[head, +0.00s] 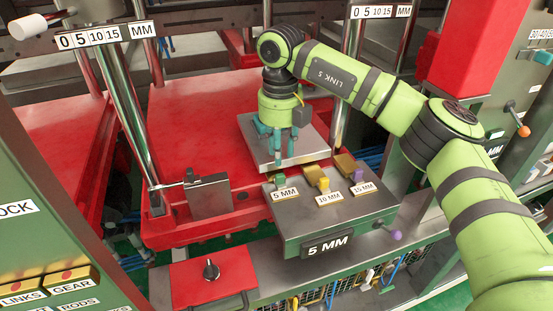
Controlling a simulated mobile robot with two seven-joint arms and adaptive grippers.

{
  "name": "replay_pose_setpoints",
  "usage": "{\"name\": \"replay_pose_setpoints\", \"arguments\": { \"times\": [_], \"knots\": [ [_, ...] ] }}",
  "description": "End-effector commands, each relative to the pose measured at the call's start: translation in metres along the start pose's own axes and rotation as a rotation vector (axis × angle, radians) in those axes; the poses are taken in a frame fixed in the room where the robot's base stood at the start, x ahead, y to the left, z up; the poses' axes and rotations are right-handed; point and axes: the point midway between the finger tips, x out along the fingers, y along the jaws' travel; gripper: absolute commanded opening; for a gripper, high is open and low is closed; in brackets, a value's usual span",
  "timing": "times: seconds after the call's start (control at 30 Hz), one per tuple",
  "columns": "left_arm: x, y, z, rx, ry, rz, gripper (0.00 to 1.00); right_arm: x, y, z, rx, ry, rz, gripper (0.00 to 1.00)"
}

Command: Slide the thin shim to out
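The thin shim is the one labelled 5 MM, with a green tab (280,181), at the left of the row on the shim box (345,215). The yellow-tabbed 10 MM shim (323,185) and the purple-tabbed 15 MM shim (357,176) sit to its right. My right gripper (276,150) points down with teal fingers, above a grey plate and just behind the green tab. It seems apart from the tab, and nothing shows between its fingers. Its opening is not clear from this angle. My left gripper is out of view.
The grey plate (247,140) lies behind the shim box, on the red platen (195,95). A steel post (125,110) stands at left, and a grey bracket (208,196) stands left of the box. A purple-knobbed lever (395,235) projects at the box's right.

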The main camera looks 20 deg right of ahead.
Motion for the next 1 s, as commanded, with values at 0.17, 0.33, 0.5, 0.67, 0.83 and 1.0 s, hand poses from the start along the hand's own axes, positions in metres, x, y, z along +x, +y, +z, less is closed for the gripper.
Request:
{"name": "replay_pose_setpoints", "arguments": {
  "times": [0.17,0.33,0.5,0.67,0.83,1.0],
  "knots": [
    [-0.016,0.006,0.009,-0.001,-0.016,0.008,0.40,0.026,0.001,-0.002,-0.003,0.007,0.002,0.31],
    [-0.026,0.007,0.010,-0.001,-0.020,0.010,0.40,0.050,0.001,-0.001,-0.004,0.006,0.004,0.31],
    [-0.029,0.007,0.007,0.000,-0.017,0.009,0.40,0.062,0.002,-0.001,-0.005,0.003,0.005,0.31],
    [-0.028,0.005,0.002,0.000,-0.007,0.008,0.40,0.065,0.002,-0.001,-0.006,0.002,0.006,0.31],
    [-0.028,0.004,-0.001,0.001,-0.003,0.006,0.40,0.065,0.002,-0.001,-0.006,0.002,0.006,0.03],
    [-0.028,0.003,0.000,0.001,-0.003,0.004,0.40,0.065,0.003,-0.001,-0.007,0.002,0.008,0.00]
  ]
}}
